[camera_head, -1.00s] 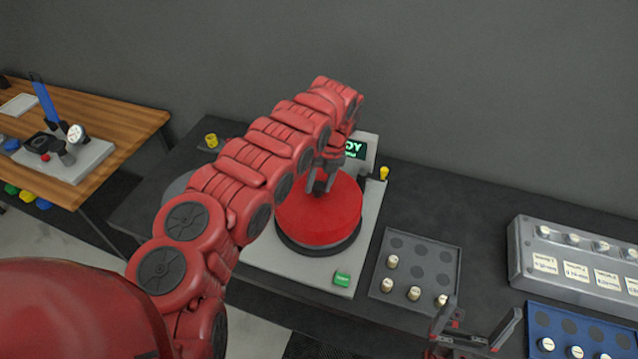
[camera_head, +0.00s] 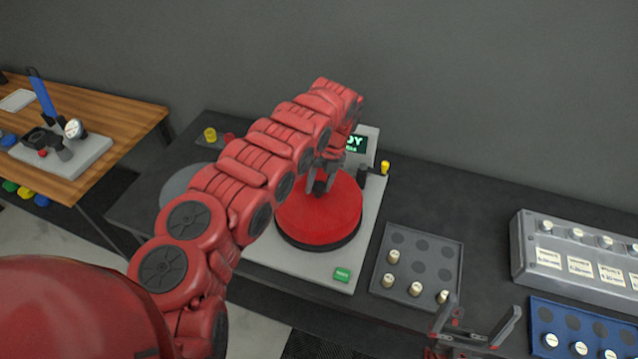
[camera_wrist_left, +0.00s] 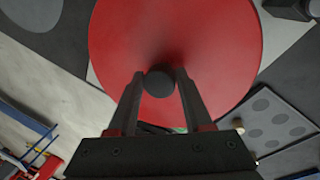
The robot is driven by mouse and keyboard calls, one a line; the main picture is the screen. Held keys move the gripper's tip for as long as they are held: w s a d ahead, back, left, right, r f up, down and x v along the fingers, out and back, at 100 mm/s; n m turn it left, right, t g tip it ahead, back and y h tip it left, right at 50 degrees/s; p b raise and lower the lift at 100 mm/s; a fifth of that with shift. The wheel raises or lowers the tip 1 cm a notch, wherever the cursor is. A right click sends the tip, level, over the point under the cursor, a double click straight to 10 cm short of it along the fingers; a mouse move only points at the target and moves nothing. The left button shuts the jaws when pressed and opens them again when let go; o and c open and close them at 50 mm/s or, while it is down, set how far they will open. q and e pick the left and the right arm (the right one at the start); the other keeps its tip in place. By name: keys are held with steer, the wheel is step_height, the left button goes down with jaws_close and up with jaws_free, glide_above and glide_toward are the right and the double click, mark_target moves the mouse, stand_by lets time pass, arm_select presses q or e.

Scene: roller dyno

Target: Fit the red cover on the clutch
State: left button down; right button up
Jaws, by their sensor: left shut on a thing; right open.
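The red cover (camera_head: 335,218) is a round red disc with a dark knob in its middle. It lies over a dark round base, the clutch (camera_head: 318,247), on a light grey machine plate (camera_head: 290,262). My left gripper (camera_head: 323,186) comes down from above and is shut on the cover's knob. In the left wrist view the knob (camera_wrist_left: 160,80) sits between the two fingers, with the red cover (camera_wrist_left: 220,45) spread below. Whether the cover is fully seated I cannot tell. My right gripper (camera_head: 478,325) is open and empty at the front right edge.
A grey tray (camera_head: 432,272) with several pale pegs stands right of the machine. A green button (camera_head: 342,274), a lit display (camera_head: 356,146) and a yellow-topped lever (camera_head: 385,168) are close by. A blue tray (camera_head: 560,318) and a grey box (camera_head: 560,255) stand further right.

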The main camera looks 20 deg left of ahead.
arm_select(q)
steer(key=shift+f+b, duration=0.5)
steer(key=shift+f, duration=0.25)
jaws_free()
steer(key=shift+r, duration=0.2)
steer(key=shift+s+a+p+v, duration=0.2)
steer(key=shift+p+v, duration=0.35)
steer(key=shift+v, duration=0.55)
steer(key=shift+s+a+p+v, duration=0.15)
steer(key=shift+p+v, duration=0.35)
steer(key=shift+v, duration=0.6)
steer(key=shift+s+a+p+v, duration=0.1)
steer(key=shift+a+p+v, duration=0.35)
steer(key=shift+v, duration=0.65)
steer(key=shift+d+r, duration=0.15)
steer(key=shift+r, duration=0.05)
steer(key=shift+f, duration=0.1)
